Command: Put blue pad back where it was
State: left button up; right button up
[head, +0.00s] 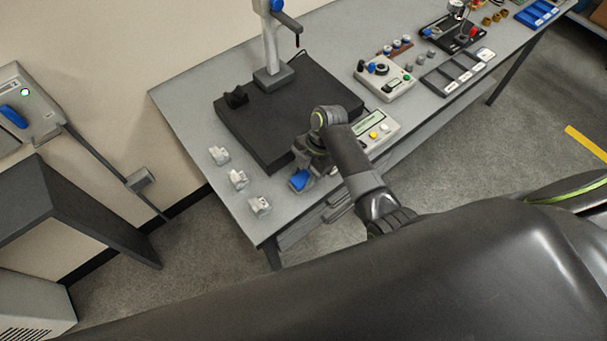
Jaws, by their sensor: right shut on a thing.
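The blue pad (299,180) is at the tip of my right gripper (300,171), near the front edge of the grey table, just in front of the black plate. My right gripper is shut on the pad. The wrist hides part of the gripper, and I cannot tell whether the pad touches the table. My left gripper is not in view.
Several small grey blocks (238,179) stand in a row at the table's left end. The black plate (240,134) carries a column (271,45). A box with a display (376,131) is right of my wrist. A control box (384,78) and trays stand farther right.

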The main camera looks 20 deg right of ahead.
jog(key=shift+f, duration=0.2)
jog(key=shift+f, duration=0.15)
jog(key=o, duration=1)
jog(key=shift+o, duration=0.2)
jog(key=v, duration=1.2)
jog(key=shift+r, duration=0.25)
jog(key=shift+s+a+f, duration=0.1)
